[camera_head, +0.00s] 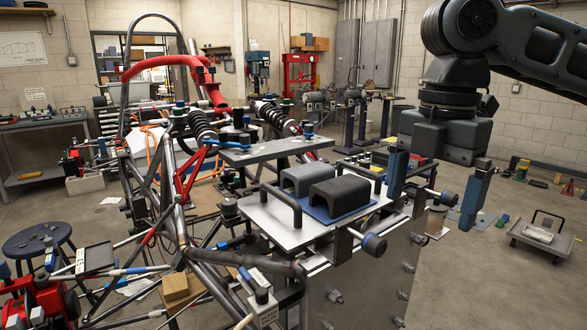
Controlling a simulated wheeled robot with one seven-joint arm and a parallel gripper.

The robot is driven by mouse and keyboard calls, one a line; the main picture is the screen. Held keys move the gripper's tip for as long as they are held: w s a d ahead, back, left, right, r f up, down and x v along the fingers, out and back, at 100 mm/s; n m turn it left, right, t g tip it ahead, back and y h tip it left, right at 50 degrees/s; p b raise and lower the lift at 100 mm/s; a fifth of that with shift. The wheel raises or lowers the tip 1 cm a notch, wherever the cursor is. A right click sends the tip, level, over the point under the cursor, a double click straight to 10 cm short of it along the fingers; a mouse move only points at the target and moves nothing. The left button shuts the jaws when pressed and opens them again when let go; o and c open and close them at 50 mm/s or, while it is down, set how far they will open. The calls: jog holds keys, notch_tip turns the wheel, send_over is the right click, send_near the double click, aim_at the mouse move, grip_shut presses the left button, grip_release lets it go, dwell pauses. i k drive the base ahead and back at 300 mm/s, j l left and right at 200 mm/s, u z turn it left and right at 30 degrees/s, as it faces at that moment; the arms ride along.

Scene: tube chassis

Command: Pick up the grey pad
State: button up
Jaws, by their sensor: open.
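Black bar handles (281,207) rise at the plate's (265,212) edges. A flat grey board (275,150) lies behind the blocks. The tube chassis (180,215) fills the left. A low cart (541,237) stands on the open floor at right.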

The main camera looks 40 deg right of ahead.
aim_at(302, 177)
jog(key=i, duration=1)
